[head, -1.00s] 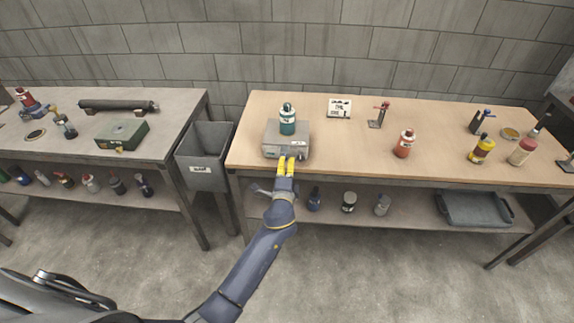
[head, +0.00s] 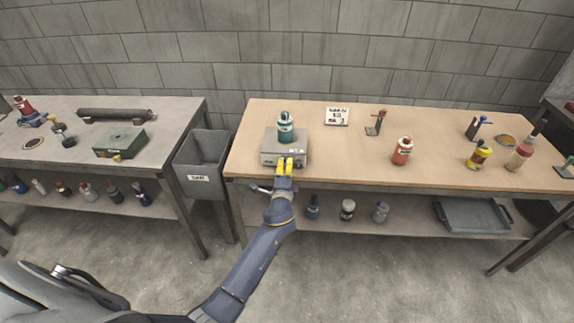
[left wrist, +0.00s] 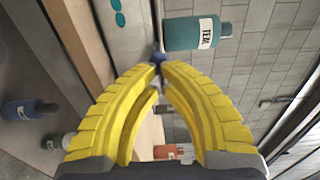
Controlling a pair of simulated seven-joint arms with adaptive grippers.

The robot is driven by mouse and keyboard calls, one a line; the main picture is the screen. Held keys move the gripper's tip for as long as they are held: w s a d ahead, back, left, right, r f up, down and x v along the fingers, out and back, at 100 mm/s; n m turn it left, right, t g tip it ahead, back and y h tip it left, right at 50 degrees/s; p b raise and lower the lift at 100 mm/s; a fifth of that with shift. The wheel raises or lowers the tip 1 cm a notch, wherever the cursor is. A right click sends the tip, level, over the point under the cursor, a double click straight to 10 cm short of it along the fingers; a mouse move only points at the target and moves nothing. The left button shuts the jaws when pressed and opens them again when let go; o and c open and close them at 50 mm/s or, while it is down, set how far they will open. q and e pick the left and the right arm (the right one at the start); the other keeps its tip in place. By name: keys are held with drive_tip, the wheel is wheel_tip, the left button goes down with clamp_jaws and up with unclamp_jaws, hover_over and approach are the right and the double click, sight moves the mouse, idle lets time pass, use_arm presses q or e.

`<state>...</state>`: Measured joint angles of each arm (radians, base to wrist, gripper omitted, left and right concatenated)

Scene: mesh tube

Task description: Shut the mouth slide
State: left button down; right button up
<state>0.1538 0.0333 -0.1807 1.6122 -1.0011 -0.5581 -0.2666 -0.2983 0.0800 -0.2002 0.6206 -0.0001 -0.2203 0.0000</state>
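My left gripper (head: 284,166) has two yellow fingers at the front face of a grey box (head: 268,147) on the wooden bench. A teal bottle (head: 286,128) stands upright on the box; it also shows in the left wrist view (left wrist: 190,33). In the left wrist view the fingertips (left wrist: 157,66) come together by a small dark blue part; whether they pinch it is unclear. I cannot make out a mouth slide; the fingers may hide it. A dark tube (head: 115,115) lies on the left bench, far from the gripper. My right gripper is out of view.
The wooden bench (head: 350,165) holds a red bottle (head: 402,151), a yellow bottle (head: 479,154), a card (head: 336,116) and a small stand (head: 375,124). A grey bin (head: 201,160) hangs between the benches. Bottles and a tray (head: 472,214) sit on the lower shelf.

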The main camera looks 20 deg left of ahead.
use_arm(q)
drive_tip(key=v, duration=1.4)
drive_tip(key=s+d+f+n+g+h, duration=0.1)
drive_tip(key=d+f+n+g+h, duration=0.25)
drive_tip(key=f, duration=1.55)
drive_tip(key=s+d+f+n+g+h, duration=0.1)
drive_tip(key=s+f+g, duration=0.1)
drive_tip(key=s+f, duration=0.5)
drive_tip(key=s+d+f+n+g+h, duration=0.15)
drive_tip(key=s+f, duration=0.25)
drive_tip(key=f, duration=0.8)
drive_tip(key=s+a+f+n+g, duration=0.2)
drive_tip(key=s+f+g, duration=0.1)
drive_tip(key=s+f, duration=0.6)
drive_tip(key=s+a+f+n+g, duration=0.25)
drive_tip(key=s+f, duration=0.45)
drive_tip(key=s, duration=0.5)
drive_tip(key=s+a+f+g, duration=0.1)
drive_tip(key=s+a+f, duration=0.1)
drive_tip(key=s, duration=0.7)
drive_tip(key=s+a+f+g+y, duration=0.1)
drive_tip(key=s+a+f+g, duration=0.1)
drive_tip(key=s, duration=0.8)
drive_tip(key=shift+s+a+f+n, duration=0.25)
drive_tip(key=shift+a+f+n, duration=0.35)
drive_tip(key=shift+a, duration=0.55)
drive_tip(key=shift+f+g, duration=0.1)
drive_tip(key=shift+g, duration=0.15)
